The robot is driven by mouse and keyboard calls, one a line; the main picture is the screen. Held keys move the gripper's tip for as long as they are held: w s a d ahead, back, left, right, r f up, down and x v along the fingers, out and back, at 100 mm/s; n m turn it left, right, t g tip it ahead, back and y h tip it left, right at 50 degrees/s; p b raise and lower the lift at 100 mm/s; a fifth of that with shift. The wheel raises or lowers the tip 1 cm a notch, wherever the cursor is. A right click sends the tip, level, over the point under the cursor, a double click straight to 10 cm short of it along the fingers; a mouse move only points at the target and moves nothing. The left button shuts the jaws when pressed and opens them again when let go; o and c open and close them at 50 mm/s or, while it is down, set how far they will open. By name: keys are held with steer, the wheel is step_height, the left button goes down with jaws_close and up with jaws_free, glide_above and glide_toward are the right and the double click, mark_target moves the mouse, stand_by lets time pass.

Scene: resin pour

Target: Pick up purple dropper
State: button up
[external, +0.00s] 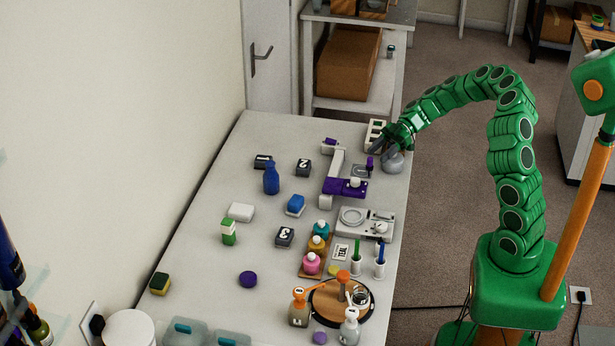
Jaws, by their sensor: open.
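A small upright purple item that looks like the dropper (370,164) stands on a small grey base at the far right part of the table. My gripper (377,149) is open, with its dark fingers reaching left from the green arm. The fingers are just above and to the right of the purple item in the picture. I cannot tell whether they touch it or how far apart they are.
A grey rounded vessel (393,163) sits just right of the purple item. A white and purple stand (342,187) is close on the left. A white rack (376,128) is behind. Bottles and a scale (365,224) stand nearer. The table's right edge is close.

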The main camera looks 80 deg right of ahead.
mark_target(369, 167)
steer(key=shift+x, duration=1.85)
steer(key=shift+d+f, duration=0.1)
jaws_close()
